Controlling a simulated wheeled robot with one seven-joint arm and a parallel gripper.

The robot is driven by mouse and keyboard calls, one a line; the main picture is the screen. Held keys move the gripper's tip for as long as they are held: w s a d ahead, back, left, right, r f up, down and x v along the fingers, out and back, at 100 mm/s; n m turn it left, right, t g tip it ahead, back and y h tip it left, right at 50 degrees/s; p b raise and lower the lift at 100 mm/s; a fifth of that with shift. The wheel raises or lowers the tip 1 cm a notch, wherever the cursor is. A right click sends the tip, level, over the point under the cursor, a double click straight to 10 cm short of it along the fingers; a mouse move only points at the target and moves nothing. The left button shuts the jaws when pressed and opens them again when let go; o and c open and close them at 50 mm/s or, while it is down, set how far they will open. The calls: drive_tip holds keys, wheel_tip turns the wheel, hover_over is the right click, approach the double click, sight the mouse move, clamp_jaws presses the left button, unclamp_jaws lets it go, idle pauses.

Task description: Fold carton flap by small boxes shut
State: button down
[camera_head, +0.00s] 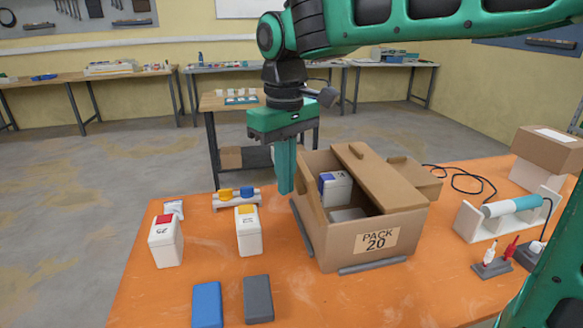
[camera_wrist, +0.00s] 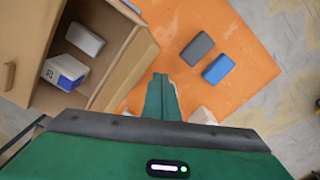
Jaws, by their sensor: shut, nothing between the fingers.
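An open brown carton (camera_head: 345,246) marked "PACK 20" stands on the orange table. Its left flap (camera_head: 309,190), on the side of the small boxes, sticks up and out; it also shows in the wrist view (camera_wrist: 128,66). A wide flap (camera_head: 378,178) lies over the carton's right part. A small flap (camera_head: 418,178) juts out at the right. A white box with a blue label (camera_head: 336,188) and another white box (camera_head: 347,214) are inside. Small white boxes with a red top (camera_head: 165,245) and yellow top (camera_head: 248,235) stand left. My gripper (camera_head: 286,192) is shut and empty, just left of the carton.
A blue block (camera_head: 207,304) and a grey block (camera_head: 258,299) lie at the front left. A small rack (camera_head: 236,200) with yellow and blue pieces is behind the small boxes. Grey strips edge the carton's base.

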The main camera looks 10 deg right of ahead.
idle(0.3)
drive_tip(key=d, duration=0.2)
drive_tip(key=d+f, duration=0.1)
drive_tip(key=d, duration=0.5)
drive_tip(key=shift+d+f, duration=0.15)
idle(0.4)
drive_tip(key=shift+r, duration=0.25)
wheel_tip(320, 180, up, 9)
idle(0.6)
